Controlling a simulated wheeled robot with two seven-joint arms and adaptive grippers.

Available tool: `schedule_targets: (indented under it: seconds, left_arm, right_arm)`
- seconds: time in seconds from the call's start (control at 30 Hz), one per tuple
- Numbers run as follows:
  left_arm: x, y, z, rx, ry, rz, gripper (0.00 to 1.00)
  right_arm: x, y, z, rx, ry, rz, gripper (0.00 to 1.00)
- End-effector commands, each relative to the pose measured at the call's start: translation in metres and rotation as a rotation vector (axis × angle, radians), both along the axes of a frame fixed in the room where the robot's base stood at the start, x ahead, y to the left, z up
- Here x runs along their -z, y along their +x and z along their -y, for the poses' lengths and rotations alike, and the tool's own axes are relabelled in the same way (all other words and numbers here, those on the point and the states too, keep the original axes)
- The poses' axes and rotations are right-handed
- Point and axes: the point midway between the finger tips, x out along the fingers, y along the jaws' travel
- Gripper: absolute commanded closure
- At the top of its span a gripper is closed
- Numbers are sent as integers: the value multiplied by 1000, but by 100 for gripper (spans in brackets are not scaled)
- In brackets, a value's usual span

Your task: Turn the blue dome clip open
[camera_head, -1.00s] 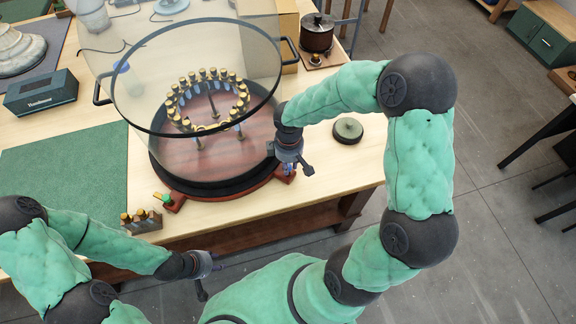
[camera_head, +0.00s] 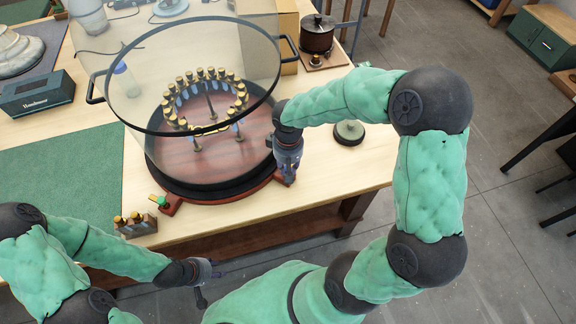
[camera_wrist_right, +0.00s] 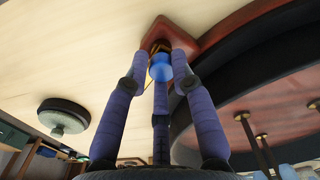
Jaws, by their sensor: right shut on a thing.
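The blue dome clip (camera_wrist_right: 160,67) sits on a reddish wooden corner foot of the round lamp base in the right wrist view. My right gripper (camera_wrist_right: 160,75) is shut on it, its fingers on either side of the blue part. In the head view my right gripper (camera_head: 287,178) points down at the base's right front edge and hides the clip. My left gripper (camera_head: 208,284) is open and empty in front of the table. The glass dome (camera_head: 190,60) with its black rim stands over the round base (camera_head: 215,188).
A green clip (camera_head: 158,200) is on the base's front left foot. A small wooden block with knobs (camera_head: 135,226) stands beside it. A round dark-edged disc (camera_head: 349,132) lies right of the base. A green mat (camera_head: 60,175) covers the left of the table.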

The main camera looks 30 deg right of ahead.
Motion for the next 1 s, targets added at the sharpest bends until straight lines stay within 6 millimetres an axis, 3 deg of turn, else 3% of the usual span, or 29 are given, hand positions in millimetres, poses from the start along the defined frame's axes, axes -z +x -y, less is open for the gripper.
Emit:
schedule_targets:
  seconds: [0.43, 0.47, 0.5, 0.53, 0.87, 1.0]
  left_arm:
    - [0, 0, 0, 0, 0, 0, 60]
    - [0, 0, 0, 0, 0, 0, 60]
    - [0, 0, 0, 0, 0, 0, 60]
    - [0, 0, 0, 0, 0, 0, 60]
    - [0, 0, 0, 0, 0, 0, 60]
    - [0, 0, 0, 0, 0, 0, 60]
  right_arm:
    - [3, -6, -1, 6, 0, -17, 100]
    - [3, -6, -1, 6, 1, -17, 66]
    - [3, -5, -1, 6, 1, -17, 55]
    - [3, -5, -1, 6, 1, -16, 53]
    - [0, -2, -1, 6, 1, -6, 53]
    - [-11, -1, -1, 6, 0, -4, 53]
